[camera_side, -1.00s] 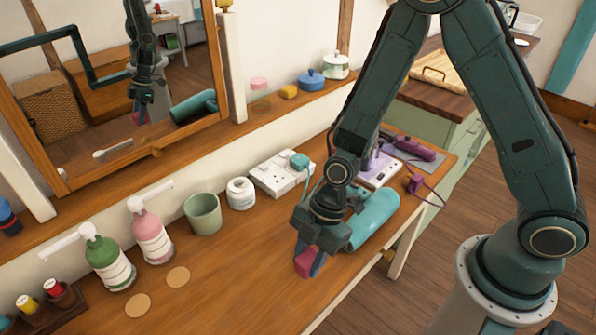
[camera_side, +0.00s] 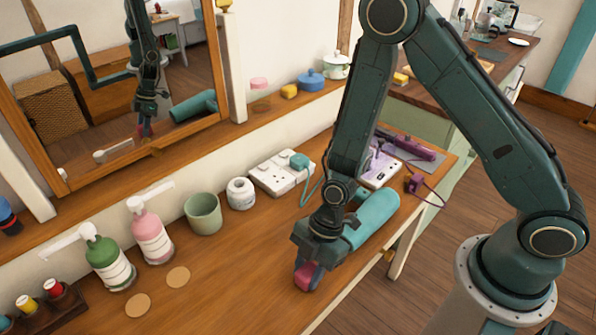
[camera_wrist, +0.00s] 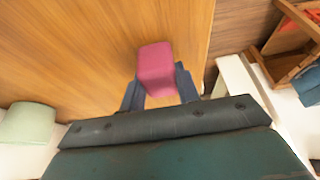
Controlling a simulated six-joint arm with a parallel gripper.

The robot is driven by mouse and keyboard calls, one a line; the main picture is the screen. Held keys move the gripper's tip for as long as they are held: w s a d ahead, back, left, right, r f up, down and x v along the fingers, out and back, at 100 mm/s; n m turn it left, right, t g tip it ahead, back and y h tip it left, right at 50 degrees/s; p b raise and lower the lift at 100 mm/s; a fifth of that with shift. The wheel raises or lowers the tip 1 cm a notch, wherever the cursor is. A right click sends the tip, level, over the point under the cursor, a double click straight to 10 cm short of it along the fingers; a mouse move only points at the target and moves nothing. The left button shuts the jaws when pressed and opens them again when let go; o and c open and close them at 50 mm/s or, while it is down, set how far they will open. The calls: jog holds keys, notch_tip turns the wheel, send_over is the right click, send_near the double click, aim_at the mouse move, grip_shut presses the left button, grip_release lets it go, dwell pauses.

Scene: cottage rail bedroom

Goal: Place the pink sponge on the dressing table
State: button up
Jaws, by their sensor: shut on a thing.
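The pink sponge (camera_side: 303,275) is between the fingers of my gripper (camera_side: 309,276), which is shut on it. In the wrist view the sponge (camera_wrist: 155,68) sticks out past both fingertips (camera_wrist: 158,88), with the wooden top behind it. The dressing table (camera_side: 235,270) has a bare wooden top under and left of the gripper. The sponge is low over the table near its front edge; I cannot tell whether it touches the top.
A teal cylinder (camera_side: 372,218) lies just behind my gripper. A green cup (camera_side: 204,213), white jar (camera_side: 240,193), socket block (camera_side: 278,176), pink bottle (camera_side: 152,235) and green bottle (camera_side: 108,262) stand along the back. Two round coasters (camera_side: 178,277) lie left. The middle is clear.

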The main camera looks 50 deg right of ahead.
jog(key=shift+f, duration=0.15)
jog(key=o, duration=0.9)
jog(key=shift+r, duration=0.2)
jog(key=shift+v, duration=5.95)
jog(key=shift+d+r, duration=0.1)
